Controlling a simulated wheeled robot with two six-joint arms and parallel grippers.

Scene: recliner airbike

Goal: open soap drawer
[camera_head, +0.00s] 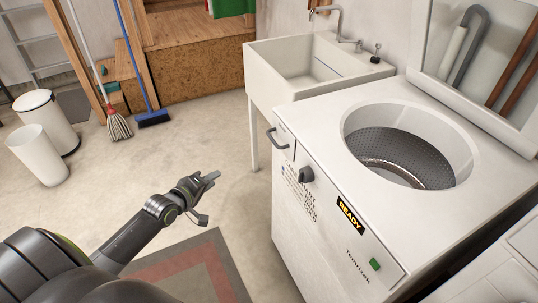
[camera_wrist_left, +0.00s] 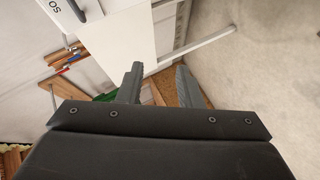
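The soap drawer (camera_head: 284,143) is a small white front at the upper left corner of the washing machine (camera_head: 330,232), with a grey bar handle (camera_head: 276,139). It looks shut. In the left wrist view, part of the handle (camera_wrist_left: 77,10) and the letters "SO" show at the top left edge. My left gripper (camera_head: 211,196) is in front of and left of the machine, apart from the handle and lower in the picture. Its two fingers (camera_wrist_left: 160,85) are spread with nothing between them. My right gripper is in neither view.
The machine has a dark knob (camera_head: 306,174), a "READY" display (camera_head: 350,216), a green button (camera_head: 375,264) and an open round drum (camera_head: 405,155) on top. A white sink (camera_head: 262,72) stands behind it. Bare floor (camera_head: 205,130) lies left of the drawer.

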